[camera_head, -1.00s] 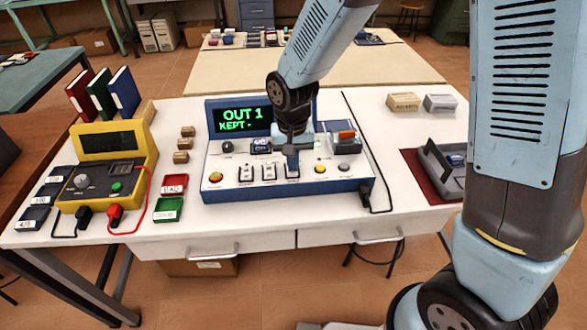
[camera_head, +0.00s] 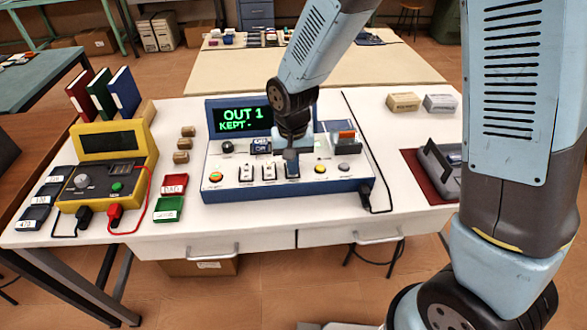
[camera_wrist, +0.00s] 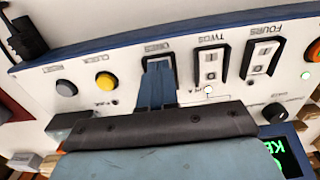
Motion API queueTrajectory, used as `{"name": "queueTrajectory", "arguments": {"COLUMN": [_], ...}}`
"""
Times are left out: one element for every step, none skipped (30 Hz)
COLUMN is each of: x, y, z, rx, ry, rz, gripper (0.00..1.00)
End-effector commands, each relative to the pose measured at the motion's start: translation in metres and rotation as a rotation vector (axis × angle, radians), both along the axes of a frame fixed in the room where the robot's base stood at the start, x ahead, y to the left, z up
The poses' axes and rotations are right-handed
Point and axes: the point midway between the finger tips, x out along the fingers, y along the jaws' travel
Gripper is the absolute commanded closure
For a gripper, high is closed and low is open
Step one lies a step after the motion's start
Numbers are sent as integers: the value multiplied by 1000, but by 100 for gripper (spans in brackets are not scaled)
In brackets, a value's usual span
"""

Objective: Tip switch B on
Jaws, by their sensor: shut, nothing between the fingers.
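The white-and-blue switch console (camera_head: 215,185) stands on the table, with three rocker switches along its front. In the wrist view their inverted labels appear to read FOURS, TWOS and ONES. I cannot make out a label B. The FOURS rocker (camera_wrist: 262,58) and the middle TWOS rocker (camera_wrist: 211,63) are uncovered, with a lit lamp (camera_wrist: 208,90) near TWOS. My gripper (camera_wrist: 158,75) is shut and empty, its fingertips over the ONES rocker (camera_wrist: 160,60), mostly hiding it; contact is unclear. In the head view my gripper (camera_head: 292,172) is at the right rocker. The display (camera_head: 242,118) reads OUT 1, KEPT -.
Yellow (camera_head: 320,168) and grey (camera_head: 344,167) buttons lie right of the rockers, a red-orange button (camera_head: 216,177) left. A yellow meter (camera_head: 140,140) stands at left, with red (camera_head: 174,184) and green (camera_head: 168,209) trays beside the console. A grey holder (camera_head: 440,178) is at right.

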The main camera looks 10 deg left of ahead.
Motion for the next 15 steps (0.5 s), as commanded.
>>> {"name": "queueTrajectory", "arguments": {"x": [0, 0, 0, 0, 0, 0, 0, 0, 0, 0, 0, 0, 0, 0, 0], "y": [0, 0, 0, 0, 0, 0, 0, 0, 0, 0, 0, 0, 0, 0, 0], "z": [-1, -1, -1, -1, 0, 2, 3, 5, 8, 10, 12, 15, 17, 19, 21], "rx": [0, 0, 0, 0, 0, 0, 0, 0, 0, 0, 1, 1, 1, 0, 0], "ry": [0, 0, 0, 0, 0, 0, 0, 0, 0, -1, -1, -1, -1, 0, 0], "rz": [0, 0, 0, 0, 0, 0, 0, 0, -1, -1, -1, -1, -1, -1, -1], "gripper": [100, 100, 100, 100, 100, 100, 100, 100, 100, 100, 100, 100, 100, 100, 100]}}
